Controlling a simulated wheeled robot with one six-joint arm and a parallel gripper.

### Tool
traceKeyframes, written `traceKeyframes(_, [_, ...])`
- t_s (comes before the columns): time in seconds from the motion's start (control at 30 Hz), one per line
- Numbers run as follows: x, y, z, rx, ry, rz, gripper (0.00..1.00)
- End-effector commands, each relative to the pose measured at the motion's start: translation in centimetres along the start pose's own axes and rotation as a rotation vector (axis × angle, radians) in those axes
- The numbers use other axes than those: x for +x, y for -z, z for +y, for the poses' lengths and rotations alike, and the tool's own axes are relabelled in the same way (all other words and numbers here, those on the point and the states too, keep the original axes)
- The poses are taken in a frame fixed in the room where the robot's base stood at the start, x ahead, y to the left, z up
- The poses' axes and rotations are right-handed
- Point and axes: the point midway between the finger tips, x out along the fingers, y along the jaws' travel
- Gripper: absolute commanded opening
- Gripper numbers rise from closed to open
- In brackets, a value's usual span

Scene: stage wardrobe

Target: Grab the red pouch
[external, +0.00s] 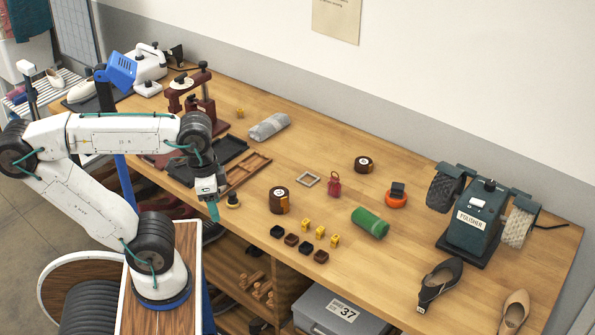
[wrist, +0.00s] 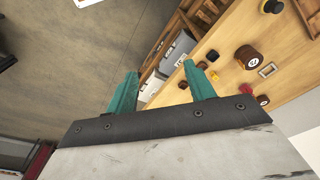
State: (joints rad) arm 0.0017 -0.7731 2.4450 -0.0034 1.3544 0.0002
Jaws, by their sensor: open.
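The red pouch (external: 334,185) is a small dark-red bag with a narrow neck, lying on the wooden workbench (external: 400,170) near its middle. It also shows as a small red patch in the wrist view (wrist: 246,89), toward the right. My gripper (external: 213,211) is at the bench's front edge, left of the pouch and well apart from it. In the wrist view its teal fingers (wrist: 165,85) are spread with nothing between them.
A square metal frame (external: 307,179) lies just left of the pouch. Nearby are a dark brown tape roll (external: 279,200), a green cylinder (external: 370,223) and an orange tape dispenser (external: 396,197). Small yellow and dark blocks sit in front. A polisher (external: 474,222) stands right.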

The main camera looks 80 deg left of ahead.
Motion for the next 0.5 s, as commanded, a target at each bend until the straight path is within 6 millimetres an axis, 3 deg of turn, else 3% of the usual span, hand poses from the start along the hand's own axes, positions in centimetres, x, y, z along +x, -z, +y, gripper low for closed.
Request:
traceKeyframes(0.27, [-1.2,5.5,0.1,-0.346,-0.154,-0.081,0.54])
traceKeyframes(0.37, [-1.6,8.6,-0.5,-0.52,-0.232,-0.121,0.54])
traceKeyframes(0.5, [-1.9,14.2,-2.8,-0.822,-0.371,-0.191,0.54])
